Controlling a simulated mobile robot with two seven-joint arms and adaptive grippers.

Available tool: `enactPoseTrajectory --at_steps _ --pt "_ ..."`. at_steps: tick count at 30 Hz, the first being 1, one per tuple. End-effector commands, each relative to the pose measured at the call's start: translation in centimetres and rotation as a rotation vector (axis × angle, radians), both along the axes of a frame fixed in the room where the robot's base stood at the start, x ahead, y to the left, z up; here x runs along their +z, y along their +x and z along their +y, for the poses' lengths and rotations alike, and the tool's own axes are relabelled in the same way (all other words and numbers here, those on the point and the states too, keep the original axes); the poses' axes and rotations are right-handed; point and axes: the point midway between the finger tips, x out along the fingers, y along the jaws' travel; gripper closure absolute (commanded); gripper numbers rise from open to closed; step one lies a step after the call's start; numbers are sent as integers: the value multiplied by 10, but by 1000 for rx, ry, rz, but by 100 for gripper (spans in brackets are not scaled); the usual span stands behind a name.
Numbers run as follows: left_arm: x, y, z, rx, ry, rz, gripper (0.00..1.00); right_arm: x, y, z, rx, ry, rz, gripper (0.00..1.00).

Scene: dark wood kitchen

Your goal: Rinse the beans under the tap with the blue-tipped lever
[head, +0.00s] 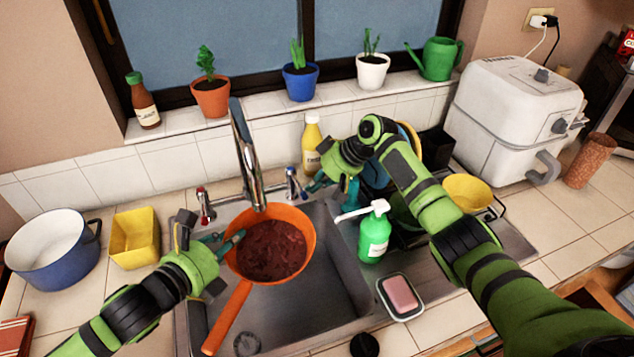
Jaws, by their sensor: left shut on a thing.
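An orange long-handled strainer (238,300) holds dark red beans (271,250) over the sink (345,270). My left gripper (232,240) is shut on the strainer's left rim. The chrome tap (246,155) has its spout end above the beans' far side. I see no clear water stream. The blue-tipped lever (291,178) stands to the right of the spout, and a red-tipped lever (205,203) stands to the left. My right gripper (312,184) is just right of the blue-tipped lever. Its fingers are small and partly hidden, so I cannot tell their opening or any contact.
A yellow bottle (311,145) stands behind my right gripper. A yellow tub (135,240) and blue pot (60,262) are at left.

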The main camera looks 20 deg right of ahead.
Motion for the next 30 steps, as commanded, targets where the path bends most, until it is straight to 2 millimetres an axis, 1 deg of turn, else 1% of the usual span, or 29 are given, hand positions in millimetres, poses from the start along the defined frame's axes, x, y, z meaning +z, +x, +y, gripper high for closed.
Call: enactPoseTrajectory --at_steps 5,8,11,18,21,25,30 --pt "2 0 -1 0 -4 -2 100 0 0 0 1 1 0 100" --pt "2 0 -1 -1 -3 -3 100 4 -1 -2 2 1 -2 100" --pt "2 0 -1 -1 -3 -3 100 14 -5 -9 0 0 -4 100" --pt "2 0 -1 -1 -3 -3 100 51 -22 -31 0 -1 -3 100" --pt "2 0 -1 -1 -3 -3 100 64 -28 -40 -1 -2 -2 100" --pt "2 0 -1 -1 -3 -3 100 75 -33 -46 1 0 -1 100" --pt "2 0 -1 -1 -3 -3 100 81 -32 -50 -31 3 -2 100"
